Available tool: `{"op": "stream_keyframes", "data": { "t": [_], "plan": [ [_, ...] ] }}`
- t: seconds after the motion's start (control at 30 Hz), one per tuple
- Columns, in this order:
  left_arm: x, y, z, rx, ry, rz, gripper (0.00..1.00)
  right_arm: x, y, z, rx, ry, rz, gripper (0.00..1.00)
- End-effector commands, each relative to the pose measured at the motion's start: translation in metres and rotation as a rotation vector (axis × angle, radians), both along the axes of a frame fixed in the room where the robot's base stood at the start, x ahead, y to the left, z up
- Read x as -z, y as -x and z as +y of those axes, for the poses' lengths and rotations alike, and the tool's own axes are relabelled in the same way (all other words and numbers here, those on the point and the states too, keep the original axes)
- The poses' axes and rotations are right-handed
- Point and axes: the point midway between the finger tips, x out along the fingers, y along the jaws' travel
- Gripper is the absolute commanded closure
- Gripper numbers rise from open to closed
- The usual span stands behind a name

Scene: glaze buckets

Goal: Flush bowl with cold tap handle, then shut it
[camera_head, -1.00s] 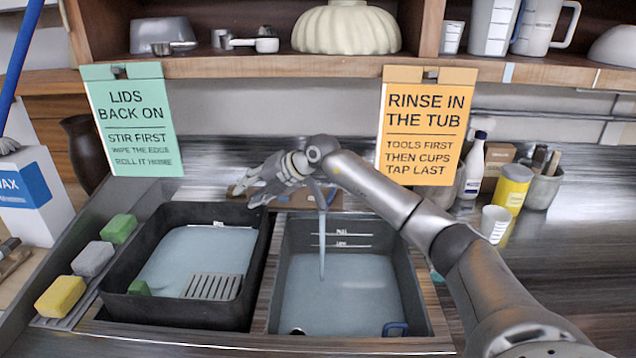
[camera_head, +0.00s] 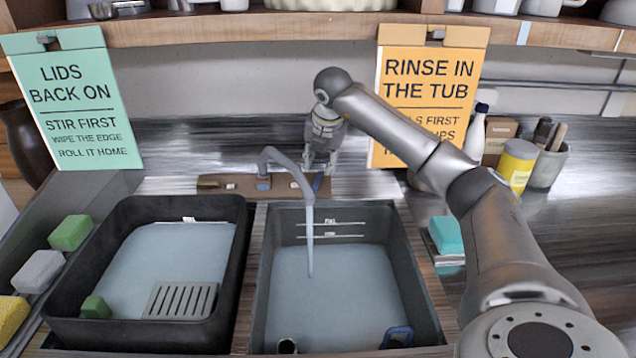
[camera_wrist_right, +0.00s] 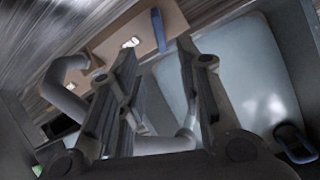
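The grey tap spout (camera_head: 285,160) rises from a brown tap plate (camera_head: 235,183) behind the basins. A water stream (camera_head: 309,240) runs from it into the right grey basin (camera_head: 418,275), which holds water. A small upright blue handle (camera_head: 318,183) stands at the plate's right end; it also shows in the right wrist view (camera_wrist_right: 158,30). My right gripper (camera_head: 320,168) points down just above and behind this handle. Its fingers (camera_wrist_right: 157,60) are parted with nothing seen between them, and the blue handle shows beyond their tips. My left gripper is out of view.
A black tub (camera_head: 65,300) with water and a grey grate (camera_head: 181,300) stands left. Coloured sponges (camera_head: 70,233) lie beside it. A teal sponge (camera_head: 446,235) lies right of the basin. A yellow can (camera_head: 517,165) stands right.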

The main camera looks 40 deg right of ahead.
Motion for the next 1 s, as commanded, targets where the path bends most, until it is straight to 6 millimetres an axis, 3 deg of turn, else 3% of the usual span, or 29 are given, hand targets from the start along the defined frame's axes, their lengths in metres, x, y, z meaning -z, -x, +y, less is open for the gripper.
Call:
{"op": "stream_keyframes", "data": {
  "t": [0.6, 1.0],
  "plan": [
    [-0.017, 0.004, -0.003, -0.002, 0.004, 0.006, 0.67, 0.085, -0.035, -0.020, -0.001, 0.000, 0.004, 0.67],
    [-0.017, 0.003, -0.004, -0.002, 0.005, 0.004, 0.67, 0.096, -0.039, -0.022, -0.003, 0.001, 0.002, 0.67]
  ]
}}
